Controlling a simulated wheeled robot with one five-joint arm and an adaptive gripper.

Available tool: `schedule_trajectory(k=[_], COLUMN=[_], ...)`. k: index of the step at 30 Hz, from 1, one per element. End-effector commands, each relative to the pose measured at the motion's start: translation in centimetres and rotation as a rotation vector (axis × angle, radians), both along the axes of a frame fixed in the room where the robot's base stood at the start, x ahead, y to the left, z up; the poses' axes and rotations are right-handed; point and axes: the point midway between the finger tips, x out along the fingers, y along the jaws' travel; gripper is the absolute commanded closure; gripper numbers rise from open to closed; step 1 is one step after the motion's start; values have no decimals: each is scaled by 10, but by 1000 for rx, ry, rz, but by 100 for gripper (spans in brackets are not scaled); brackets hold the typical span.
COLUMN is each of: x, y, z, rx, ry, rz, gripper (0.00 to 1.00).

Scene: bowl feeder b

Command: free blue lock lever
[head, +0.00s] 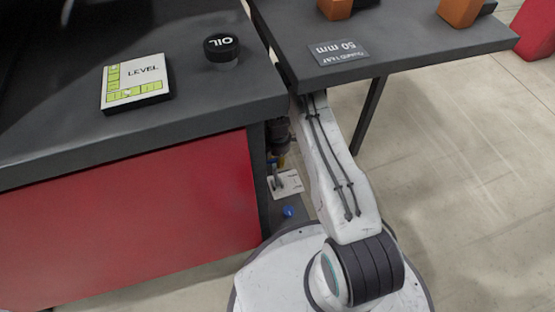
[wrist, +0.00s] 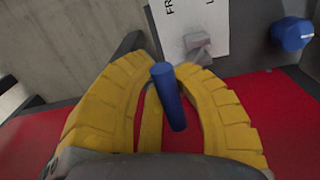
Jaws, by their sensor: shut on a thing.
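The blue lock lever (wrist: 168,98) shows in the wrist view as a blue rod between the yellow fingers of my gripper (wrist: 163,78). The fingers are shut on it. Beyond it is a white label plate (wrist: 188,22) with cut-off black lettering and a grey metal block (wrist: 197,46) at its edge. In the head view the white plate (head: 288,184) shows low beside the red cabinet, and my gripper (head: 281,160) is small and partly hidden above it. I cannot make out the lever's set position from the lettering.
A blue knob (wrist: 292,33) sits right of the plate; it also shows in the head view (head: 288,211). The red cabinet (head: 130,225) has a dark top with an oil pot (head: 221,52) and a LEVEL card (head: 135,82). A dark table (head: 420,45) overhangs my arm.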

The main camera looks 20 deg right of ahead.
Motion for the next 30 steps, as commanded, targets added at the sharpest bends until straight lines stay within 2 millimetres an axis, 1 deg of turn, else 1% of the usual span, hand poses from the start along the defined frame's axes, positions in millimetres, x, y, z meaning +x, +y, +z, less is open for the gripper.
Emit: schedule_trajectory(k=[1,8,9,20,30], x=[4,4,4,1,-1], y=[1,2,2,1,1], z=[2,3,3,1,2], rx=[0,0,0,0,0], ry=[-9,-10,-11,-2,2], rz=[5,6,6,4,3], gripper=[100,100,78,46,46])
